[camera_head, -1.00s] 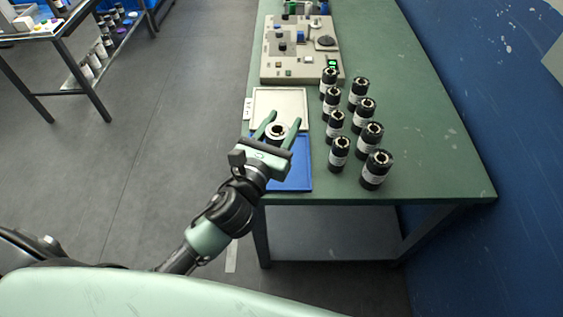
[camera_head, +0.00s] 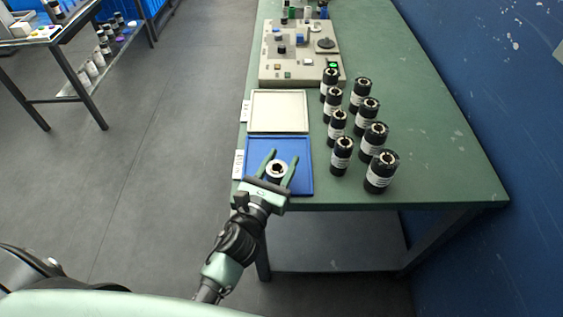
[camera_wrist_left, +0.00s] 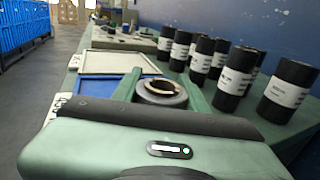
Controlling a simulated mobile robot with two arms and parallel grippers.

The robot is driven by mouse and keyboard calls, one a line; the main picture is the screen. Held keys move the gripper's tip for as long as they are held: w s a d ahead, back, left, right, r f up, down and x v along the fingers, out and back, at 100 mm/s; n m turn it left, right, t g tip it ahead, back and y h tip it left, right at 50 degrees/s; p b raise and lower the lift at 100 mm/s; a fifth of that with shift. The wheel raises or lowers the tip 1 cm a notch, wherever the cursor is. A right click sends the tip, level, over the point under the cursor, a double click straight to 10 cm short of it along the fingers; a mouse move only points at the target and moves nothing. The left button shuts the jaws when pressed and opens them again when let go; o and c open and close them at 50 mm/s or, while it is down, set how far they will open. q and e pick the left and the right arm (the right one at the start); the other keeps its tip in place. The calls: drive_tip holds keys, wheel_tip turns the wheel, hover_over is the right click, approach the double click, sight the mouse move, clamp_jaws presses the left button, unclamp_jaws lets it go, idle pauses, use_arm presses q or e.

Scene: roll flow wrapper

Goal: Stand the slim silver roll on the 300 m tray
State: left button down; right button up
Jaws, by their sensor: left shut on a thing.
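My left gripper (camera_head: 281,157) is shut on a slim silver roll (camera_head: 277,169), with one green finger on each side of it. The roll is upright with its ringed top and dark core showing; it also shows in the left wrist view (camera_wrist_left: 160,91). It is over the blue tray (camera_head: 303,152) at the table's near left edge. I cannot tell whether its base touches the tray. Behind is a cream tray (camera_head: 278,112). My right gripper is not in view.
Several black rolls with white labels, such as one at the front right (camera_head: 381,173), stand in two rows right of the trays. A beige machine (camera_head: 285,73) stands behind the cream tray. The green table (camera_head: 445,165) is clear at its right.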

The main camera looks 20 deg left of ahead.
use_arm(q)
drive_tip(key=shift+f, duration=0.15)
drive_tip(key=c, duration=0.8)
unclamp_jaws()
drive_tip(key=shift+o, duration=0.2)
